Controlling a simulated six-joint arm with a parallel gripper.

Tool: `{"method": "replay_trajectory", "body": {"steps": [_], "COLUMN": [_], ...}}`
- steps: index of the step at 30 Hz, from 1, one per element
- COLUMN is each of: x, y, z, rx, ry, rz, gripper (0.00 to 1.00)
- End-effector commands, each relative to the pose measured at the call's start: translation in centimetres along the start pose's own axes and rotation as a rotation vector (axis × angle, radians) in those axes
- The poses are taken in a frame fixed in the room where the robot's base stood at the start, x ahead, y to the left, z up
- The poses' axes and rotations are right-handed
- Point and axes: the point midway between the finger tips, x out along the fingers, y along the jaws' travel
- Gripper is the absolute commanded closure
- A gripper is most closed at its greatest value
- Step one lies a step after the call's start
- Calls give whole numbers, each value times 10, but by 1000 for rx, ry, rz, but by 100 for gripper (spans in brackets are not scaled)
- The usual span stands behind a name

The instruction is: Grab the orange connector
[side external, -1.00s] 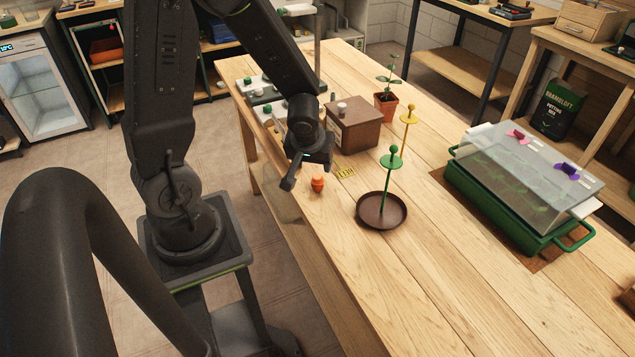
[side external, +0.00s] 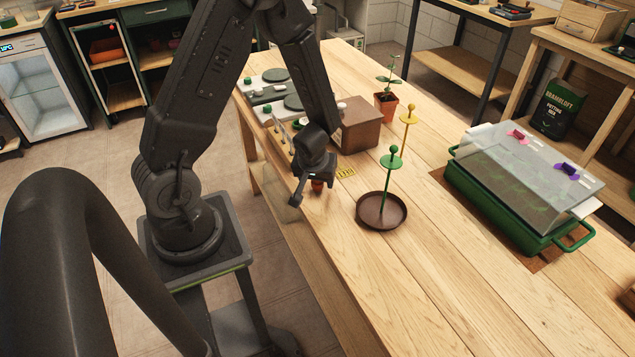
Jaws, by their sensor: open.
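The orange connector (side external: 318,186) stands on the wooden table near its front left edge. It is small, and my gripper hides most of it. My gripper (side external: 307,190) is low over the table, right at the connector in this view, with one dark finger in front and to the left of it. The jaws are open. The far finger is hidden, so I cannot tell whether the connector lies between the fingers.
A brown saucer (side external: 364,217) with a green stake (side external: 385,185) stands to the right. A yellow tag (side external: 345,172) lies close by. Behind are a brown box (side external: 361,127) and a potted plant (side external: 386,104). A green covered tray (side external: 490,205) is at the right.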

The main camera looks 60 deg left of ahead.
Motion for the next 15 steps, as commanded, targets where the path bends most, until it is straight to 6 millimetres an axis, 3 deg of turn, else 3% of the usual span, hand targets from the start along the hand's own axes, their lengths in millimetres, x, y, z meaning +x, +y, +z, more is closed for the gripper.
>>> {"method": "replay_trajectory", "body": {"steps": [8, 15], "x": [2, 2], "y": [0, 0], "z": [0, 0], "rx": [-1, -1], "ry": [0, 0], "rz": [1, 0], "gripper": [40, 63]}}
